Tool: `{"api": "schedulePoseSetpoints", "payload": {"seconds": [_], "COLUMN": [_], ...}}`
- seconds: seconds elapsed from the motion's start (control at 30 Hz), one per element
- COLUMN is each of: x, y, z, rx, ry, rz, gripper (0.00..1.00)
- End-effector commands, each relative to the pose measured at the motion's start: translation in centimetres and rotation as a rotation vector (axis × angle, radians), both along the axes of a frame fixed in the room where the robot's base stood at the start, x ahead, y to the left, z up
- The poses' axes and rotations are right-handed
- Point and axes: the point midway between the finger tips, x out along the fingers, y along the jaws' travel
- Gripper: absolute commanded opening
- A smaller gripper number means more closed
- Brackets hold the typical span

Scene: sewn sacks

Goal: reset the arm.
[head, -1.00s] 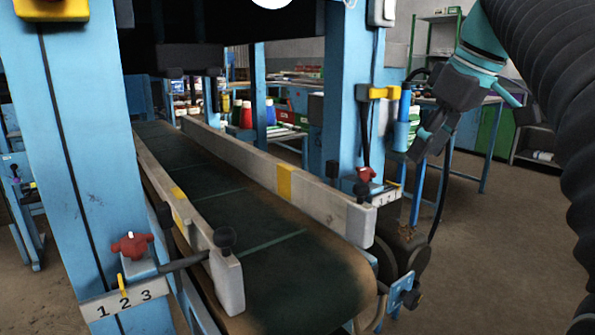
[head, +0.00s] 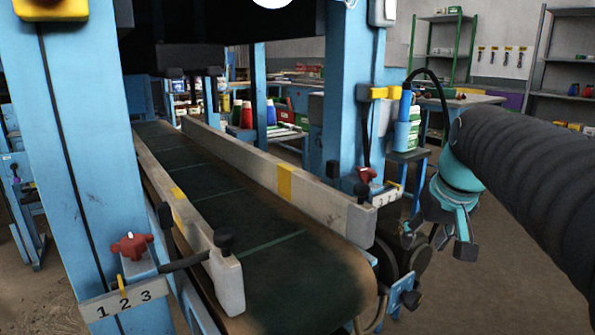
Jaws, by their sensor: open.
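My gripper (head: 438,238), teal and grey, hangs at the end of my dark ribbed arm on the right of the head view. Its fingers are spread and point down, with nothing between them. In the picture it is just right of the near end of the conveyor; how far apart the two are is hard to tell. The conveyor's dark green belt (head: 215,190) is bare where it shows.
Blue machine posts stand left (head: 75,160) and right (head: 345,95) of the belt. Pale guide rails (head: 290,178) edge it. A red knob (head: 131,246) juts from the left post. Benches and shelves (head: 565,60) stand behind. Floor at lower right is clear.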

Motion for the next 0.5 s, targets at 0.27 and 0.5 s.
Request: {"api": "schedulePoseSetpoints", "payload": {"seconds": [0.27, 0.5], "x": [-8.4, -15.2], "y": [3.1, 5.4], "z": [-9.3, -14.7], "rx": [-0.027, -0.059], "ry": [-0.016, -0.018], "rz": [-0.062, 0.018], "gripper": [0.5, 0.5]}}
